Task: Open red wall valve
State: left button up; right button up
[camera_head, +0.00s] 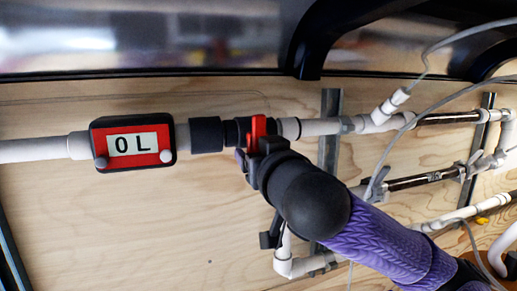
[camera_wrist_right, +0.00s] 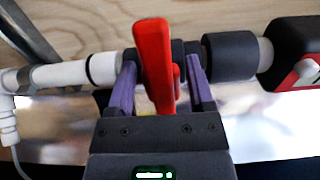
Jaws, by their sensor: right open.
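The red valve handle (camera_head: 257,130) sits on the black valve body (camera_head: 236,132) in the wall pipe, at the middle of the head view. In the right wrist view the red handle (camera_wrist_right: 154,62) stands between the two purple fingers of my right gripper (camera_wrist_right: 157,85). The gripper is open, with a gap visible on each side of the handle. In the head view my right gripper (camera_head: 254,158) reaches the valve from the lower right and hides its lower part. My left gripper is not in view.
A red meter reading "0L" (camera_head: 133,142) sits on the pipe left of the valve. White pipes (camera_head: 380,122) and grey cables run to the right. A dark glossy panel (camera_head: 150,40) overhangs the top. The plywood wall (camera_head: 120,225) is bare at the lower left.

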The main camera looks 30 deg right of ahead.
grip_shut()
dwell(1.4)
